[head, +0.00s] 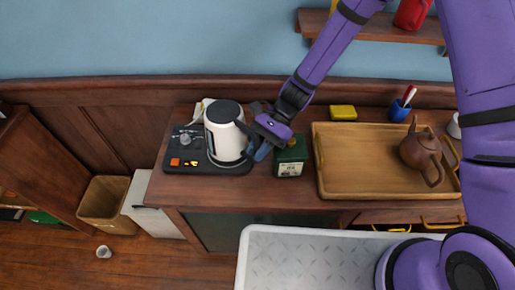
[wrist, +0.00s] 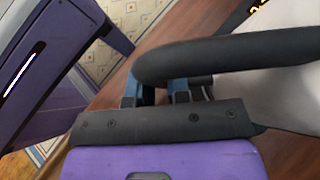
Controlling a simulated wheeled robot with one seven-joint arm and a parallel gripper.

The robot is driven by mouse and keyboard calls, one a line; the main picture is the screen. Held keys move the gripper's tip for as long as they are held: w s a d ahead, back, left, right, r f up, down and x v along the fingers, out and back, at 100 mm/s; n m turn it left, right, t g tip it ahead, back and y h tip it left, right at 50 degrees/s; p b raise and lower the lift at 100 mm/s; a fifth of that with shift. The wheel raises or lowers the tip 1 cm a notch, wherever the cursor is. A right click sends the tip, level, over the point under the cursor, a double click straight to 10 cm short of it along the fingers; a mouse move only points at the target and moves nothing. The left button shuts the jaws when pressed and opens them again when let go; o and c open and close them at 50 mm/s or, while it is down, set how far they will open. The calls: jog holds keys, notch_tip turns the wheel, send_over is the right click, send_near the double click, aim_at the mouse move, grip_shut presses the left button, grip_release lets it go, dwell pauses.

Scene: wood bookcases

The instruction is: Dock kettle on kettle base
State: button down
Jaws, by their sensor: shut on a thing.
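The kettle (head: 223,135) is white with a dark lid and a dark handle on its right side. In the head view it stands upright over the right part of the kettle base (head: 180,165), a dark flat panel with an orange button and a lit display. I cannot tell whether its bottom is fully seated or slightly above. My gripper (head: 257,147) is to the right of the kettle, shut on its handle. In the wrist view the gripper's blue fingertips (wrist: 160,92) are around the dark handle (wrist: 240,55), and the white kettle body (wrist: 280,95) is at the right.
A green tin (head: 291,157) stands just right of my gripper. A wooden tray (head: 335,185) with a brown teapot (head: 421,147) fills the counter's right. A yellow box (head: 342,112) and a blue pen cup (head: 399,111) are behind it. A bin (head: 104,203) stands on the floor at left.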

jog(key=shift+f, duration=0.4)
jog(key=c, duration=1.4)
grip_release()
jog(key=shift+w+d, duration=0.1)
jog(key=shift+v, duration=5.3)
jog(key=shift+r, duration=0.1)
jog(key=shift+w+d+r, duration=0.1)
jog(key=shift+w, duration=0.1)
